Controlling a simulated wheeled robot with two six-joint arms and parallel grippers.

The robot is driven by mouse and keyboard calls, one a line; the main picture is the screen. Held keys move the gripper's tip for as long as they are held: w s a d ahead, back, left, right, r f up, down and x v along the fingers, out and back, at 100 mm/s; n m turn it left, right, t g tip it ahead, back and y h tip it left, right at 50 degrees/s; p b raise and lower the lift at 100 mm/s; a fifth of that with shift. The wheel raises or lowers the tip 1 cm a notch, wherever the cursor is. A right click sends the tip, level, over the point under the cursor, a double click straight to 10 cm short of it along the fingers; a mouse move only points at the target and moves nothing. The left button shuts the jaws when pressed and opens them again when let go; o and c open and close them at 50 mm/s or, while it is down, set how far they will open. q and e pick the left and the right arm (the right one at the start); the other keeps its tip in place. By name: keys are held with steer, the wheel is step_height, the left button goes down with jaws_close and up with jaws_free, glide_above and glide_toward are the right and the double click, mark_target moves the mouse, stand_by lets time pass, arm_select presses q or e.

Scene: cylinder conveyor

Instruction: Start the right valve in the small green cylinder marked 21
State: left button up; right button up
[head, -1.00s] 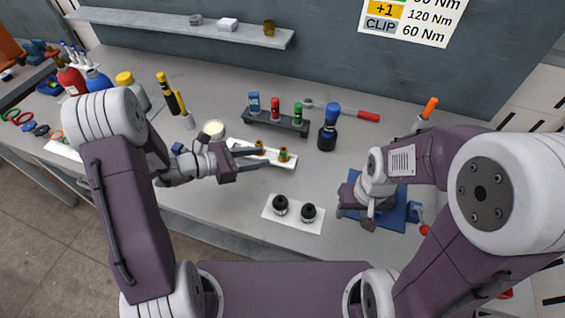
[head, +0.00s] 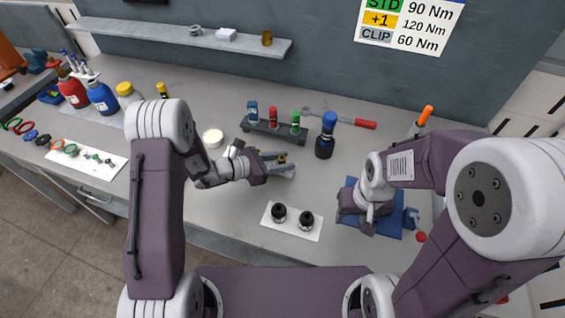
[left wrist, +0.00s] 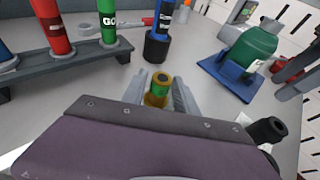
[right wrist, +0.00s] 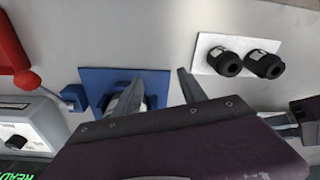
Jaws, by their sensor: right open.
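A brass valve with a green band (left wrist: 158,90) stands between the fingers of my left gripper (left wrist: 160,96); whether they press on it is unclear. In the head view my left gripper (head: 287,168) is low over the valve's place, and the valve (head: 282,159) shows partly. The green cylinder (left wrist: 253,48) sits in a blue holder (left wrist: 229,77) with a white label on its side; its number is unreadable. My right gripper (right wrist: 157,88) is open above the blue holder plate (right wrist: 98,79). In the head view my right arm largely hides the cylinder.
A white plate with two black caps (head: 278,212) lies between the grippers. A dark rack (head: 262,128) with blue, red and green tubes stands behind, beside a blue-topped black tool (head: 326,135). A red-handled wrench (head: 350,122) lies at the back.

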mark_target(282, 157)
arm_select(q)
steer(key=shift+a, duration=0.15)
jaws_close()
arm_select(e)
steer(key=shift+a, duration=0.15)
arm_select(q)
steer(key=shift+r, duration=0.65)
step_height(282, 157, up, 3)
steer(key=shift+f, duration=0.15)
arm_select(e)
steer(key=shift+f, duration=0.15)
step_height(282, 157, down, 2)
steer(key=b, duration=0.3)
steer(key=shift+f, duration=0.25)
arm_select(q)
steer(key=s+d+r, duration=0.5)
steer(key=s+r, duration=0.2)
steer(key=s, duration=0.3)
steer(key=shift+s, duration=0.25)
arm_select(e)
steer(key=shift+f, duration=0.3)
